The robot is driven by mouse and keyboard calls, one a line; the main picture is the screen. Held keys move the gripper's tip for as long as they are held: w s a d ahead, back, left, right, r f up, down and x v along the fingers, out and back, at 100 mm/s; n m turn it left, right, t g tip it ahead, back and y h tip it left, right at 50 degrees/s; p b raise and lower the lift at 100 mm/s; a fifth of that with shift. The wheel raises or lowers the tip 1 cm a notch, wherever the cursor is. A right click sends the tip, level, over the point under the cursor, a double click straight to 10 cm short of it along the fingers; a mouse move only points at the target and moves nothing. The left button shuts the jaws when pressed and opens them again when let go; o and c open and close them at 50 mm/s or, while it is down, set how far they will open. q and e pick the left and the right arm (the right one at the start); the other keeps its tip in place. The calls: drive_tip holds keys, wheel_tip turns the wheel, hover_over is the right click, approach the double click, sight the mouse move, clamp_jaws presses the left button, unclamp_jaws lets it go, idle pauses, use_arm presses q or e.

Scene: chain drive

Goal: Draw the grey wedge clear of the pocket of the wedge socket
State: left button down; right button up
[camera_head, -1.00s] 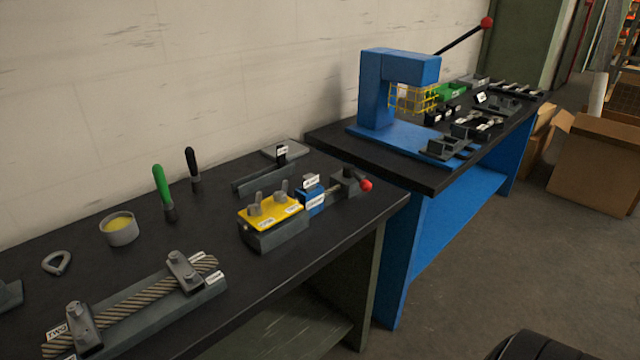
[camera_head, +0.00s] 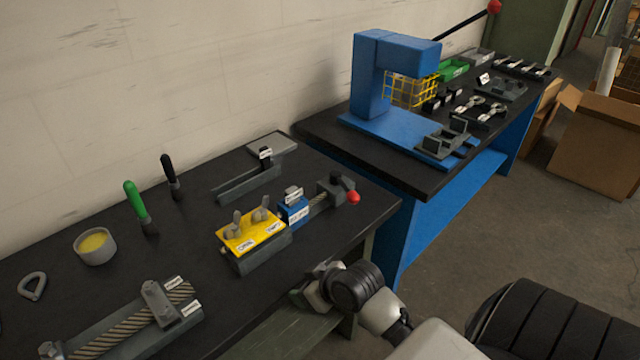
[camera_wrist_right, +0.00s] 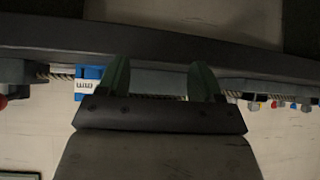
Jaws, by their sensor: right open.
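The wedge socket (camera_head: 293,210) is a small blue block with a white label on the near bench, right of a yellow-topped block. A small grey piece with a white label, apparently the wedge (camera_head: 293,194), shows at its top; how deep it sits is too small to tell. A rope (camera_head: 319,200) runs from the socket to the right. My right gripper (camera_head: 308,291) is below and in front of the bench edge, apart from the socket. In the right wrist view its two green fingers (camera_wrist_right: 160,76) are spread and empty, with the blue socket (camera_wrist_right: 88,83) to their left. My left gripper is out of view.
A grey clamp (camera_head: 336,188) with a red-knobbed lever stands right of the socket. The yellow-topped block (camera_head: 250,230) with two upright studs is close on its left. A grey channel (camera_head: 247,180) lies behind. The bench's front edge lies between my right gripper and these.

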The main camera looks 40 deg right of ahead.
sight(294, 190)
drive_tip(key=w+d+r+m+t, duration=0.1)
drive_tip(key=w+d+r+t, duration=0.5)
drive_tip(key=w+d+r, duration=0.55)
drive_tip(key=x, duration=0.3)
drive_tip(key=p+x, duration=0.1)
drive_tip(key=x, duration=0.6)
drive_tip(key=shift+s+a+f, duration=0.1)
drive_tip(key=shift+a+f, duration=0.1)
drive_tip(key=shift+a, duration=0.2)
drive_tip(key=shift+c, duration=0.5)
clamp_jaws()
drive_tip(key=shift+r+p, duration=0.1)
drive_tip(key=shift+p, duration=0.25)
